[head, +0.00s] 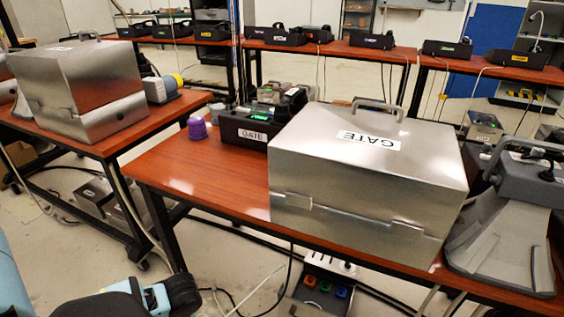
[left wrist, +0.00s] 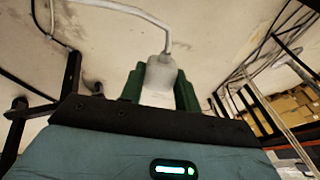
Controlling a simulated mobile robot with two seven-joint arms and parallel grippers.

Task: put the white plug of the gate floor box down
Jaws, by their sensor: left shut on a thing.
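The white plug (left wrist: 160,74) is in the left wrist view, between the green fingers of my left gripper (left wrist: 159,86). The gripper is shut on it, and a white cable runs up from the plug and curves away to the left. Pale floor shows behind it. In the head view my left gripper (head: 172,296) is low at the bottom, left of the floor box; the plug cannot be made out there. The gate floor box (head: 313,298) sits on the floor under the front table edge, with orange, blue and green parts on it. My right gripper is not in view.
A metal hood (head: 330,165) labelled GATE stands on the red-brown table (head: 172,172). Loose cables and the table leg (head: 163,228) are near the gripper.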

